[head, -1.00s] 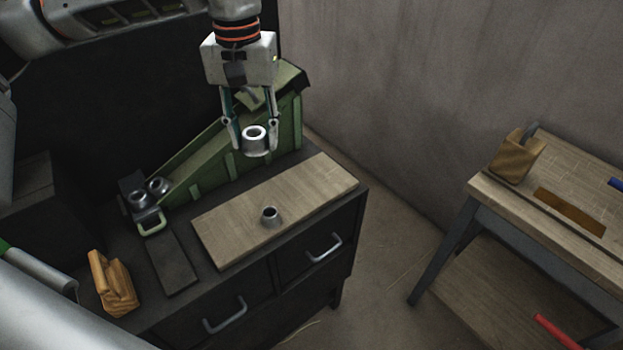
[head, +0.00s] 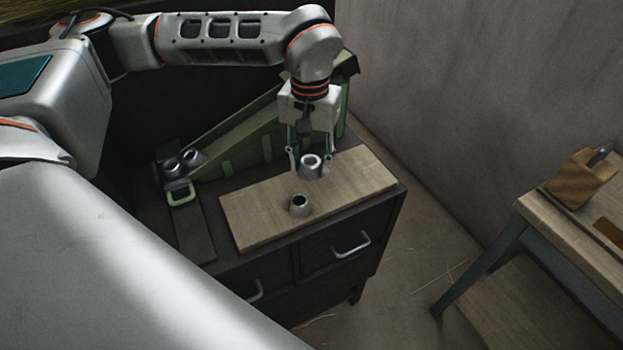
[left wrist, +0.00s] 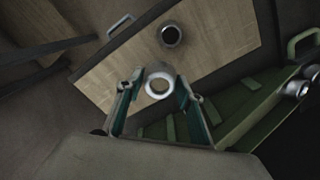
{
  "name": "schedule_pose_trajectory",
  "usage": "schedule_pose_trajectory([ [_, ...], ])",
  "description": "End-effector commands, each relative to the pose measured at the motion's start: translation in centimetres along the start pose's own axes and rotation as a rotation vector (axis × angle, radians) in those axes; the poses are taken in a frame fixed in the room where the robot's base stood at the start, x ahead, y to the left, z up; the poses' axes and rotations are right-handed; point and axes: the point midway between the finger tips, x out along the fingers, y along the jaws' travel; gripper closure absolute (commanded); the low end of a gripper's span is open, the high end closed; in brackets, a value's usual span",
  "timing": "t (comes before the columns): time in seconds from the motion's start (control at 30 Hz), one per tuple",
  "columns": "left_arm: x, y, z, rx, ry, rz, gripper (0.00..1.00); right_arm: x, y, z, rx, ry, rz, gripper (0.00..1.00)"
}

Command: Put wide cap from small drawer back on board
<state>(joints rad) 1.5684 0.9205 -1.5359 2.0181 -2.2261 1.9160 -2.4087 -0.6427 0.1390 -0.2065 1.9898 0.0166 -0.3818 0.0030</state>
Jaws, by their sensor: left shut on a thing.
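The wide cap (head: 311,165) is a short grey metal ring with a dark hole. My left gripper (head: 310,166) is shut on it, fingers on either side, and holds it over the far part of the wooden board (head: 352,183). The cap also shows between the fingertips in the left wrist view (left wrist: 159,86). A smaller grey metal cap (head: 299,206) stands upright on the board, nearer the front. It also shows in the left wrist view (left wrist: 171,35). The gap between the held cap and the board is hard to judge. My right gripper is not in view.
The board lies on a dark cabinet with a drawer handle (head: 351,245) in front. A green sloped machine (head: 238,135) stands behind it. Grey metal cylinders (head: 181,162) lie at the left. A wooden workbench (head: 560,215) stands apart at the right.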

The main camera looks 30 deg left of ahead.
Motion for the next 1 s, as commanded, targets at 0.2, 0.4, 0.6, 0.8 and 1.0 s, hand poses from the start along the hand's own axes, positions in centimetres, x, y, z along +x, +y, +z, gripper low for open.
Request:
schedule_pose_trajectory([
  [0.2, 1.5, 0.0, 0.0, 0.0, -0.001, 0.0, 0.77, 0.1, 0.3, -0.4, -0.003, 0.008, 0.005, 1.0],
  [0.4, 4.1, 0.0, 0.1, 0.0, -0.005, -0.001, 0.77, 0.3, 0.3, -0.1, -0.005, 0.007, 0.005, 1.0],
  [0.6, 5.6, 0.0, 0.0, 0.0, 0.001, 0.0, 0.77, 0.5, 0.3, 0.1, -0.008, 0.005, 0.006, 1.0],
  [0.8, 5.5, 0.0, 0.0, 0.0, 0.001, 0.0, 0.77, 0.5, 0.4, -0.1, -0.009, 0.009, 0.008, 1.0],
  [1.0, 5.8, 0.0, 0.0, 0.0, 0.001, 0.0, 0.47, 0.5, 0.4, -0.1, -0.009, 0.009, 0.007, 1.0],
])
